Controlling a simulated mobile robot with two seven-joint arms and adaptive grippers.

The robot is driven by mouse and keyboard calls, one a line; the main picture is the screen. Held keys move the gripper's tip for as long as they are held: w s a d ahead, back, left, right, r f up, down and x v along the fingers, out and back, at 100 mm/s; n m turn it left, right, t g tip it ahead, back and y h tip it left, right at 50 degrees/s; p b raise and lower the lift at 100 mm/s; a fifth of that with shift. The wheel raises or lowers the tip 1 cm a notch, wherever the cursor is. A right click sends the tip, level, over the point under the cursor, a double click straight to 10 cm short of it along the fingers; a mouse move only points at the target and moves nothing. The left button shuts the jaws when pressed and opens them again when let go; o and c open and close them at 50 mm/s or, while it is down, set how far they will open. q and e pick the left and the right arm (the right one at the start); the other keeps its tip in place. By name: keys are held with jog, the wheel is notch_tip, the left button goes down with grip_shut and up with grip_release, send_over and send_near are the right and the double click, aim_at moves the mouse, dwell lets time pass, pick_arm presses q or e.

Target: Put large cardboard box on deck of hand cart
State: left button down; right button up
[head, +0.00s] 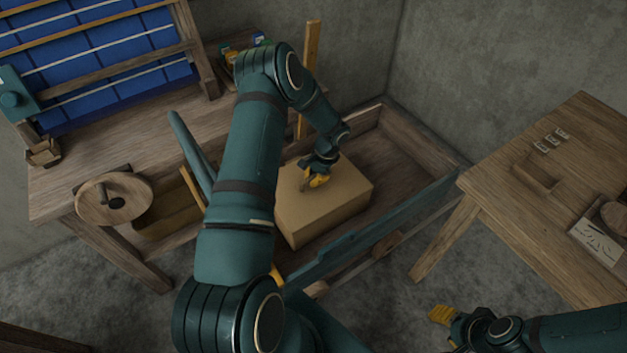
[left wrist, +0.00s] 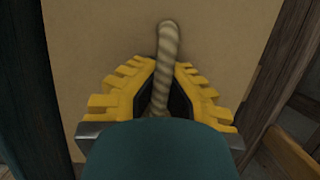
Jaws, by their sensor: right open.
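The large cardboard box (head: 312,213) is within the low wooden sides of what looks like the hand cart (head: 402,167), with a teal rail along its near side. I cannot tell whether the box rests on the deck or hangs just above it. My left gripper (head: 317,181) is at the top of the box. In the left wrist view, its yellow fingers (left wrist: 160,88) close around a rope handle (left wrist: 168,45) on the box's tan face (left wrist: 100,40). My right gripper (head: 441,315) is open and empty at the lower right, away from the box.
A wooden loom bench with blue cloth (head: 110,70) and a round wooden wheel (head: 114,199) stands at the left. A wooden table (head: 545,185) is at the right. Concrete walls close the back corner. Bare floor shows in front.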

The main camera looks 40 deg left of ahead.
pick_arm(q)
jog(key=shift+f, duration=0.15)
jog(key=c, duration=1.1)
grip_release()
jog(key=shift+c, duration=0.2)
